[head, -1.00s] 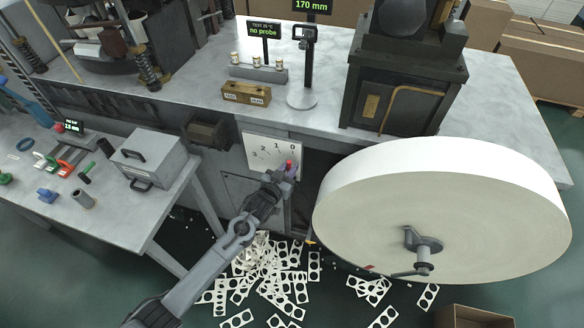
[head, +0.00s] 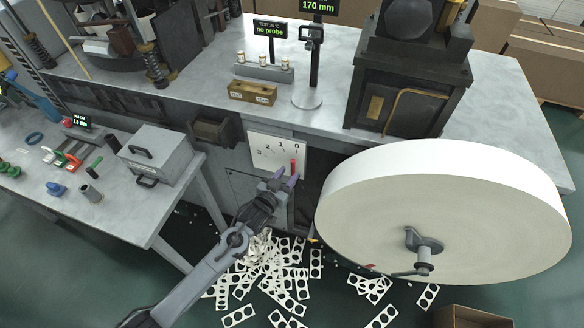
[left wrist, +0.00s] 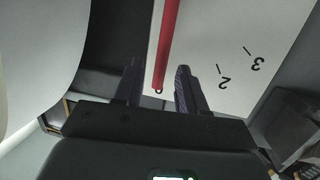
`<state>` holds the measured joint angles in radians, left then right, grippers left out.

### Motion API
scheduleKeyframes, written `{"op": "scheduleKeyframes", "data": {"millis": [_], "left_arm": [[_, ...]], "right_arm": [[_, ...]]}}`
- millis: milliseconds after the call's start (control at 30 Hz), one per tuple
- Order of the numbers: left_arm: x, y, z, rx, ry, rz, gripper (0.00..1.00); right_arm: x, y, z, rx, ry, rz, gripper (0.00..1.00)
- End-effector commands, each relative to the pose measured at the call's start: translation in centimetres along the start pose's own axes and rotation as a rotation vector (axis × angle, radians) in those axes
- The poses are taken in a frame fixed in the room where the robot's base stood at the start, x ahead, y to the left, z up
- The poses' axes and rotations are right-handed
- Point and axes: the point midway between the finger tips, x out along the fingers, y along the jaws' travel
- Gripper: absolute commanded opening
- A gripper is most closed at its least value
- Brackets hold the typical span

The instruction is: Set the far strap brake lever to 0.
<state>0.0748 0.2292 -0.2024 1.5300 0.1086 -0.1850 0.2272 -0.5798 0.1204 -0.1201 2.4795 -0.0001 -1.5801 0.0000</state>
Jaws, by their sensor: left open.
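The red brake lever (head: 293,167) stands at the right edge of the white dial plate (head: 263,143), just below the 0 mark. The plate is numbered 3 to 0 from left to right. My left gripper (head: 285,179) is open just below and in front of the lever, its fingertips close to the lever's lower part. In the left wrist view the long red lever (left wrist: 166,45) runs down between the two spread fingers (left wrist: 158,80), with a gap on both sides. The plate's 2 and 3 show there on the right. My right gripper is not in view.
A large white strap reel (head: 440,215) with a crank stands close to the right of the lever. Punched white scrap strips (head: 270,270) lie on the floor below. A side table (head: 120,215) with a grey box (head: 160,152) is at the left.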

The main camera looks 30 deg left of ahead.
Motion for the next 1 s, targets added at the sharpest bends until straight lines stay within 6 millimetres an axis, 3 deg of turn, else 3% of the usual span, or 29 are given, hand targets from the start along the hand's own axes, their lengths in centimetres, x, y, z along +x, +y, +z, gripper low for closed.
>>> {"op": "scheduleKeyframes", "data": {"millis": [200,400,1000], "left_arm": [[-3.7,0.0,-0.2,0.001,0.000,0.001,0.41],[-5.6,0.0,-0.1,0.001,0.001,0.001,0.41],[-6.2,0.1,0.2,0.001,-0.003,0.001,0.41]], "right_arm": [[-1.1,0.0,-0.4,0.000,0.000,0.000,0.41],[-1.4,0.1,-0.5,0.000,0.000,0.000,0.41],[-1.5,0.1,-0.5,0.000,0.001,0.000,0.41]]}}
